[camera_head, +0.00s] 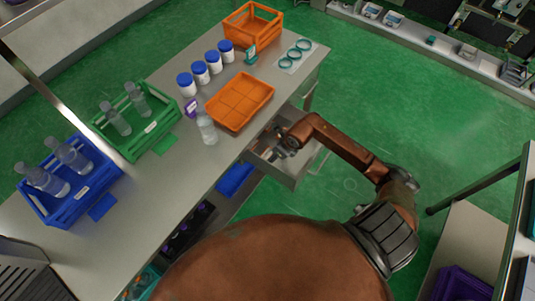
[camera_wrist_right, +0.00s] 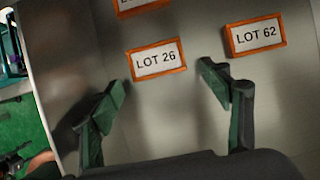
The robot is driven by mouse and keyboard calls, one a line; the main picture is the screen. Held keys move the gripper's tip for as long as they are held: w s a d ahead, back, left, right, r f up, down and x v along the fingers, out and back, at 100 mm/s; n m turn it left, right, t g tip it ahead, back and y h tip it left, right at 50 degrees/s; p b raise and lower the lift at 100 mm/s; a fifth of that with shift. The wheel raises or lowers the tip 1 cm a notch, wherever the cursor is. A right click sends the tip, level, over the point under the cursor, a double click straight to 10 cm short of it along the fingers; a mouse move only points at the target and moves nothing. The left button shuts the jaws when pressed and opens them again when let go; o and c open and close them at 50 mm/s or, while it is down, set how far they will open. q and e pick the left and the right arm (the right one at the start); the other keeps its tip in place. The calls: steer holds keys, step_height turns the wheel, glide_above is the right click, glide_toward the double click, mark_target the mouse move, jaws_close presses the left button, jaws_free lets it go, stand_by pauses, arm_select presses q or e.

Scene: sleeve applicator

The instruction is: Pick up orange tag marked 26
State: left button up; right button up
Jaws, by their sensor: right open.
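The orange-framed tag reading LOT 26 (camera_wrist_right: 157,60) lies on the bottom of the open drawer (camera_head: 292,178), in the middle of the right wrist view. A second orange tag reading LOT 62 (camera_wrist_right: 256,36) lies to its right, and a third tag (camera_wrist_right: 140,7) is cut off at the top edge, its text unreadable. My right gripper (camera_head: 278,150) reaches into the drawer. In the right wrist view its two fingers (camera_wrist_right: 165,85) are apart and empty, with the LOT 26 tag ahead between them. My left gripper is not in view.
On the counter (camera_head: 165,212) stand an orange tray (camera_head: 240,102), an orange crate (camera_head: 253,24), several white bottles with blue lids (camera_head: 200,73), a clear bottle (camera_head: 207,130), a green crate (camera_head: 135,122) and a blue crate (camera_head: 68,180). The drawer walls are close around my right gripper.

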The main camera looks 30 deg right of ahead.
steer(key=shift+f, duration=0.1)
steer(key=c, duration=1.1)
steer(key=shift+c, duration=0.2)
